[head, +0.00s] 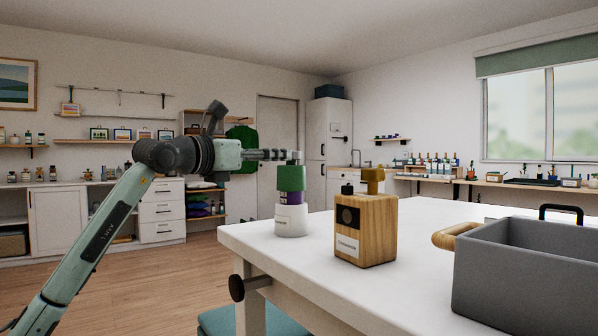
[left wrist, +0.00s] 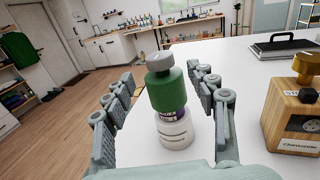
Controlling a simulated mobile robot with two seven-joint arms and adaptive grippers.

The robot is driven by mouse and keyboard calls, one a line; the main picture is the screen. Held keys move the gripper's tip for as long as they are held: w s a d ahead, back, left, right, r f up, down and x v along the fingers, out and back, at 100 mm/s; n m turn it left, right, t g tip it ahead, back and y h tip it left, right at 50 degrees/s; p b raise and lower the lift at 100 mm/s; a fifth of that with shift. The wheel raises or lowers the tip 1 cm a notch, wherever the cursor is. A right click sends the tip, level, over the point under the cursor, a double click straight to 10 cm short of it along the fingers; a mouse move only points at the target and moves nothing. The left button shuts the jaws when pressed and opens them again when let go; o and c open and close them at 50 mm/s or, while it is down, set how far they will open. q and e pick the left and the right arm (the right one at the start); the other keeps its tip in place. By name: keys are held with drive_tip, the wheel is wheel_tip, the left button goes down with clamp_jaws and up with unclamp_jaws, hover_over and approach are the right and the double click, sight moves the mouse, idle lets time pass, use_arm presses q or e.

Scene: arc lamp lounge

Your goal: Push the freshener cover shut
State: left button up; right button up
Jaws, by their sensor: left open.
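The freshener stands upright on the white table (head: 420,225). It has a white base (head: 292,220), a purple middle band with a label (head: 290,198) and a green upper part (head: 291,178). In the left wrist view a grey cap (left wrist: 159,62) tops the green part (left wrist: 167,90), and the white base (left wrist: 176,131) is below. My left gripper (head: 287,154) is level with the freshener's top in the head view. In the left wrist view its open fingers (left wrist: 160,93) lie on either side of the freshener, apparently apart from it. My right gripper is not in view.
A wooden box (head: 378,232) with a knob on top stands just right of the freshener. A grey open bin (head: 530,275) stands at the table's right front. A dark clipboard-like case (left wrist: 280,47) lies farther back. Bare tabletop lies behind the freshener.

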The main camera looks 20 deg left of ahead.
sight(291, 170)
use_arm(q)
drive_tip(key=p+x, duration=0.1)
drive_tip(key=x, duration=0.6)
drive_tip(key=shift+w+d, duration=0.1)
drive_tip(key=shift+w, duration=0.25)
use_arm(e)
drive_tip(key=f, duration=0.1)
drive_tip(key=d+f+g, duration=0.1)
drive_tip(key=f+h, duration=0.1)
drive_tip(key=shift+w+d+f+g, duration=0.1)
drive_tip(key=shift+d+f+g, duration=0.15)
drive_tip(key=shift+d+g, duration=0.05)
use_arm(q)
clamp_jaws()
